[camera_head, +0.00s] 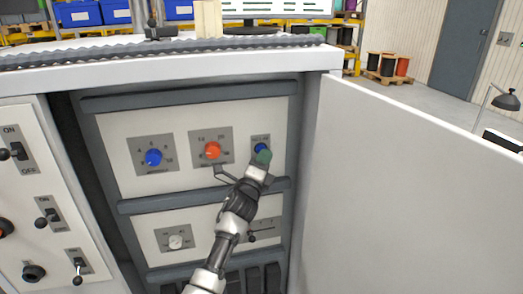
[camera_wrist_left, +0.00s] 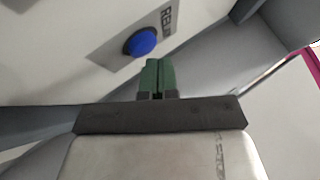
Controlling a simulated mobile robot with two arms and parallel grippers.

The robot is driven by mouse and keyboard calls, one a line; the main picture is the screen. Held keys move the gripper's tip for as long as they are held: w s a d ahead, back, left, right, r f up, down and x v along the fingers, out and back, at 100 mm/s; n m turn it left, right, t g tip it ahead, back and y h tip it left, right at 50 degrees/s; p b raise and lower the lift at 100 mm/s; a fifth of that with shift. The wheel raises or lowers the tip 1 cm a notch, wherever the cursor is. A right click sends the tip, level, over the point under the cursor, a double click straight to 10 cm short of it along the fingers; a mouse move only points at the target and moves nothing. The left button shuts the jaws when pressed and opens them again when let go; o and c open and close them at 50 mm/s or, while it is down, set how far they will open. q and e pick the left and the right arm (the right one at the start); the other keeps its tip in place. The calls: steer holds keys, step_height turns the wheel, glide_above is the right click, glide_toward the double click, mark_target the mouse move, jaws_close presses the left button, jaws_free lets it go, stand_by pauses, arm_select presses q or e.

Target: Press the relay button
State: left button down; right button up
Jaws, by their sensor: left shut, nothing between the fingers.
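The relay button (camera_head: 260,147) is a round blue button on a small grey plate, at the right of the upper white panel inside the open cabinet. In the left wrist view the blue button (camera_wrist_left: 141,42) shows clearly, with part of a label beside it. My left gripper (camera_head: 264,156) is shut and empty, its green fingertips in front of the button and partly covering it in the head view. In the left wrist view the closed fingertips (camera_wrist_left: 157,70) appear just below and right of the button. I cannot tell whether they touch the panel. My right gripper is not in view.
A blue knob (camera_head: 153,157) and an orange knob (camera_head: 212,150) sit left of the button. A gauge (camera_head: 175,241) is on the lower panel. The open white door (camera_head: 420,180) stands close at the right.

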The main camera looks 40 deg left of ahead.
arm_select(q)
steer(key=shift+s+d, duration=0.35)
steer(key=shift+s+d+p, duration=0.5)
steer(key=shift+s+d, duration=1.1)
steer(key=shift+d, duration=0.3)
